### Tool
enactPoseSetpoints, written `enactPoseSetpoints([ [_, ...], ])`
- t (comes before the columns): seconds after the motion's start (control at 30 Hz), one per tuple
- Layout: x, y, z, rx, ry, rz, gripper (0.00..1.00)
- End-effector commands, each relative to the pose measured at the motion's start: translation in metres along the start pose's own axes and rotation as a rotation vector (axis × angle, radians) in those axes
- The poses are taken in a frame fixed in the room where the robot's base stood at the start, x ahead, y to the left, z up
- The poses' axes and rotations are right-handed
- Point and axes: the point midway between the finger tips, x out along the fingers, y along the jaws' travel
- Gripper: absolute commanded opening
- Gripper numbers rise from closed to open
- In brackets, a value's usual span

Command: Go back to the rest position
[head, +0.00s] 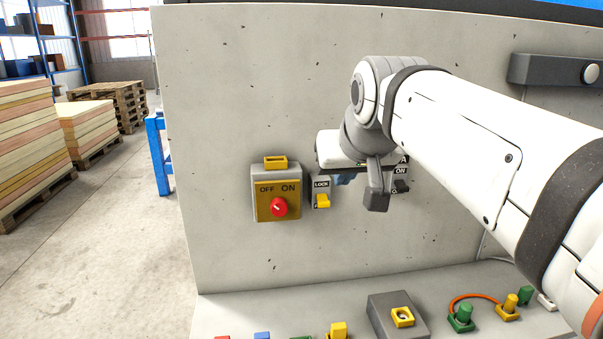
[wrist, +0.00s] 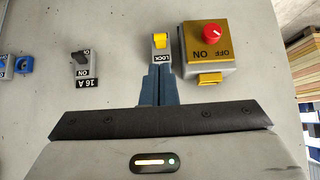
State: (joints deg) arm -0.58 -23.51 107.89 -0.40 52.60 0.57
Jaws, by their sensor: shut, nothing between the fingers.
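My gripper (head: 343,179) is in front of the upright grey panel (head: 230,90), mostly hidden behind my wrist in the head view. In the wrist view its blue fingers (wrist: 157,82) are together and empty. Their tips overlap the edge of the LOCK switch (wrist: 161,62); I cannot tell whether they touch it. The LOCK switch, with a yellow lever (head: 322,201), shows just left of my gripper in the head view.
A box with a red knob (head: 279,207) is left of the LOCK switch. A 16 A switch (wrist: 82,61) is on the other side. A ledge below holds coloured plugs (head: 461,317) and a grey box (head: 391,311). Board stacks (head: 28,140) stand at left beyond open floor.

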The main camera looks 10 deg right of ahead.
Motion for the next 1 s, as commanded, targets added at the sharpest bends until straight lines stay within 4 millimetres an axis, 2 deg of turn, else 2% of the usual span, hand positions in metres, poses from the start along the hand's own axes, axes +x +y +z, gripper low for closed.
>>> enactPoseSetpoints([
  [0.17,0.0,0.0,0.0,0.0,0.001,0.0,0.0],
  [0.27,0.014,0.001,0.023,0.0,-0.052,0.001,0.0],
  [0.37,0.039,0.001,0.072,-0.001,-0.156,0.002,0.0],
  [0.5,0.069,0.002,0.157,-0.002,-0.323,0.002,0.0],
  [0.6,0.081,0.002,0.21,-0.003,-0.422,0.002,0.0],
  [0.7,0.086,0.003,0.247,-0.003,-0.49,0.002,0.0],
  [0.83,0.088,0.003,0.268,-0.002,-0.528,0.002,0.0],
  [1.0,0.089,0.003,0.27,-0.002,-0.531,0.002,0.0],
])
